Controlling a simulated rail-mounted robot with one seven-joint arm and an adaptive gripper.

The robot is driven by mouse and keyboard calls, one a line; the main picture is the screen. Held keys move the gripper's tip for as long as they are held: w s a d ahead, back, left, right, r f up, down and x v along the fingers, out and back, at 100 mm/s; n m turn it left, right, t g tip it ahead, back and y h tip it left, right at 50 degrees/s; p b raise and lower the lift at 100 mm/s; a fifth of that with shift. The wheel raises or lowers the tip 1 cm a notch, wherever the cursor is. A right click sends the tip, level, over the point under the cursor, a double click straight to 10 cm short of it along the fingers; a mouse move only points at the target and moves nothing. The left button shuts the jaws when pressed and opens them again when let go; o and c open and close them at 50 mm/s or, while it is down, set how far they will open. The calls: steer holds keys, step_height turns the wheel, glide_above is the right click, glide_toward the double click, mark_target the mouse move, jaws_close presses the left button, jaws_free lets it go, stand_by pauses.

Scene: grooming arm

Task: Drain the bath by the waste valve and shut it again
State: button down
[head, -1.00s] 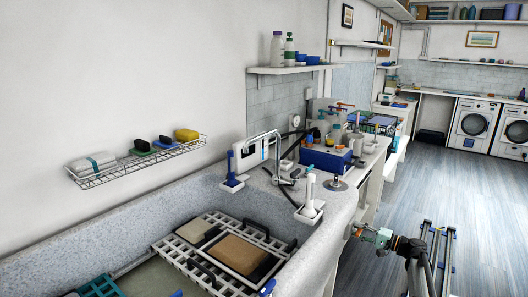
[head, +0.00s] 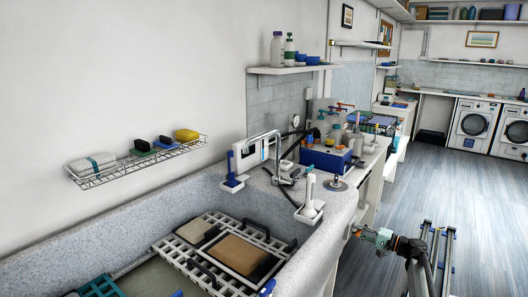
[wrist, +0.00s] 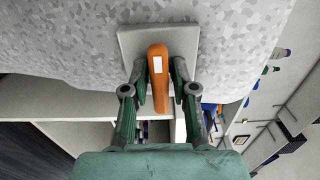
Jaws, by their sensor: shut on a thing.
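In the wrist view an orange lever handle (wrist: 158,85) with a white label stands out from a pale square plate (wrist: 128,45) on the grey speckled bath wall (wrist: 60,45). My gripper (wrist: 158,82) is shut on this handle, with one green finger on each side. In the head view my gripper (head: 358,232) is at the outer right side of the bath, low beside its end wall. The bath (head: 225,205) holds a white rack (head: 180,262) with a brown panel (head: 240,255). The water level is hard to judge.
A tap (head: 262,140) and two white holders with upright handles (head: 309,207) stand on the bath's end ledge. A wire shelf (head: 140,160) hangs on the wall. Floor rails (head: 440,260) lie at the right, and the floor (head: 450,190) beyond is clear.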

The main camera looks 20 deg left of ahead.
steer(key=shift+f+b, duration=0.15)
steer(key=shift+b, duration=0.4)
steer(key=shift+n+b, duration=1.4)
steer(key=shift+b, duration=0.85)
steer(key=shift+n+b, duration=0.3)
steer(key=shift+b, duration=0.4)
steer(key=shift+n+b, duration=1.1)
steer(key=shift+b, duration=0.9)
steer(key=shift+n+b, duration=0.9)
steer(key=shift+b, duration=0.95)
steer(key=shift+n+b, duration=0.5)
steer(key=shift+b, duration=0.3)
steer(key=shift+b, duration=0.55)
steer(key=shift+n+b, duration=0.9)
steer(key=shift+b, duration=0.45)
steer(key=shift+n+b, duration=0.5)
steer(key=shift+b, duration=0.2)
